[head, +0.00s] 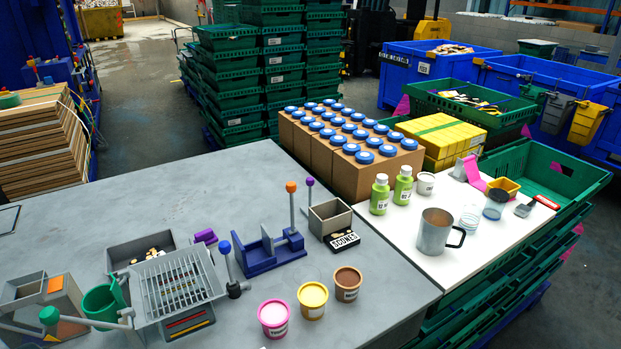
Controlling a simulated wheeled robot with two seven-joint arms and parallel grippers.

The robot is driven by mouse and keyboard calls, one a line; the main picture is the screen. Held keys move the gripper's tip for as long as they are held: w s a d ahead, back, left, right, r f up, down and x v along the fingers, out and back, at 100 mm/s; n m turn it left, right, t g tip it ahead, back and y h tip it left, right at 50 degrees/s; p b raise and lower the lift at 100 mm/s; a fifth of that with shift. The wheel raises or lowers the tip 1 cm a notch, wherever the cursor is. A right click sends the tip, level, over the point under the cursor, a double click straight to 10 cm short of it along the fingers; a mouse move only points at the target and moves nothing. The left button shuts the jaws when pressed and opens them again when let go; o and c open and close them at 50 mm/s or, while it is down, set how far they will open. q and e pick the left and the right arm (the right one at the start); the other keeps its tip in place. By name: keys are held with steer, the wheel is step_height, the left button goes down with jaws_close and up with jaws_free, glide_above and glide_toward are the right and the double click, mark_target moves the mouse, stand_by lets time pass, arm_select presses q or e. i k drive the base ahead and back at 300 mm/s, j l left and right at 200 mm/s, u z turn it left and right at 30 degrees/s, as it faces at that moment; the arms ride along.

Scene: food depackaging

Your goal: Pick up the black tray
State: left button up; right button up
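Two things could be the black tray, and I cannot tell which is meant. One is a small black tray-like piece marked "SCONES" (343,240) lying on the grey table, in front of an open grey box. The other is a dark grey open tray (117,257) at the left, with small pale and dark bits in it. It is partly hidden behind a slatted grey rack (178,285). Neither of my grippers shows in the head view.
A blue fixture (268,253) with an orange-knobbed lever stands mid-table. Pink, yellow and brown tubs (313,300) stand at the front. A steel mug (434,232) and green bottles (380,195) stand on a white board at right. The table's back left is mostly clear.

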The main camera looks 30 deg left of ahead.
mark_target(342, 239)
steer(key=l+u, duration=0.25)
steer(key=u, duration=0.25)
steer(key=l+u, duration=0.25)
steer(key=u, duration=0.2)
steer(key=k+l+u, duration=0.1)
steer(key=l, duration=0.3)
steer(key=k+l+u, duration=0.15)
steer(key=l, duration=0.2)
steer(key=k+l+u, duration=0.1)
steer(key=l, duration=0.3)
steer(key=k+l+u, duration=0.15)
steer(key=l, duration=0.2)
steer(key=k+l, duration=0.1)
steer(key=l, duration=0.15)
steer(key=k+l, duration=0.1)
steer(key=l, duration=0.15)
